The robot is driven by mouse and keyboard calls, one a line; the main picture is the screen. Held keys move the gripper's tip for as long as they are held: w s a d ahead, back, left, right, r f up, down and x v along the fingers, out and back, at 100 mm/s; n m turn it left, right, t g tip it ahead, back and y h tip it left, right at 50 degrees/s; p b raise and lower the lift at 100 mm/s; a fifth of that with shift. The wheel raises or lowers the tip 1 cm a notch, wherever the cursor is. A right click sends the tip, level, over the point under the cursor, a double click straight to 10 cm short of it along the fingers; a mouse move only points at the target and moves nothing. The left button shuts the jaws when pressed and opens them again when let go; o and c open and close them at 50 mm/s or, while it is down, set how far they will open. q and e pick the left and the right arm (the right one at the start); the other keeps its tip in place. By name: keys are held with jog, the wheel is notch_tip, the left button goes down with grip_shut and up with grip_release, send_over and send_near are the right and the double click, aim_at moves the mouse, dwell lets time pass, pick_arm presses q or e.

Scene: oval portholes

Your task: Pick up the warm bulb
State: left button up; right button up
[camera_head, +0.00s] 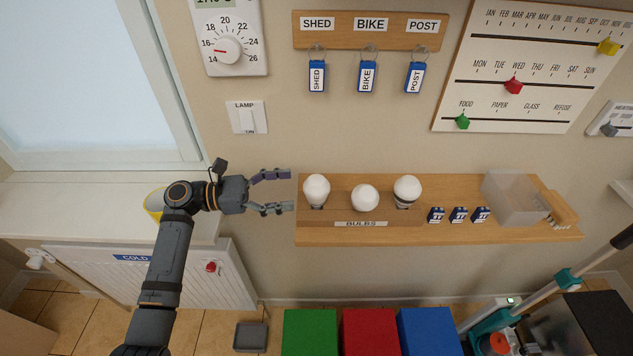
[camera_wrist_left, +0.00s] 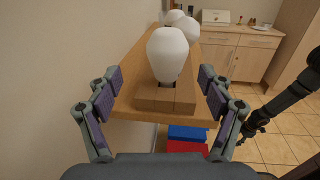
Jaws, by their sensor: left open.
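Three white bulbs stand in a wooden holder on the wall shelf: the left bulb (camera_head: 316,189), the middle bulb (camera_head: 365,199) and the right bulb (camera_head: 407,188). I cannot tell which is the warm one. My left gripper (camera_head: 291,191) is open and empty, level with the shelf's left end and pointing right at the left bulb. In the left wrist view the left bulb (camera_wrist_left: 167,54) stands ahead, between the lines of the spread fingers (camera_wrist_left: 160,90), not touching them. My right gripper (camera_wrist_left: 252,128) shows small and dark at the right there; its jaws are unclear.
The wooden shelf (camera_head: 340,239) also carries small blue boxes (camera_head: 459,214) and a clear bin (camera_head: 515,200) to the right. A yellow cup (camera_head: 154,204) is partly behind my left arm. Green, red and blue boxes (camera_head: 370,332) stand below. Air in front of the shelf is free.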

aim_at(317, 187)
pick_arm(q)
jog(key=d, duration=0.1)
jog(key=d+p, duration=0.1)
jog(key=s+d+r, duration=0.1)
jog(key=d+p, duration=0.1)
jog(key=d, duration=0.1)
jog(key=w+d+p, duration=0.1)
jog(key=shift+d+r+p, duration=0.1)
jog(key=shift+d+p, duration=0.2)
jog(key=shift+d, duration=0.05)
jog(key=shift+s+d, duration=0.1)
jog(key=shift+d, duration=0.25)
jog(key=shift+d+f, duration=0.1)
jog(key=shift+f, duration=0.1)
jog(key=c, duration=1)
jog(key=shift+c, duration=1.3)
pick_arm(e)
jog(key=s+r, duration=0.3)
jog(key=shift+s+d+r, duration=0.2)
jog(key=shift+s+r, duration=0.05)
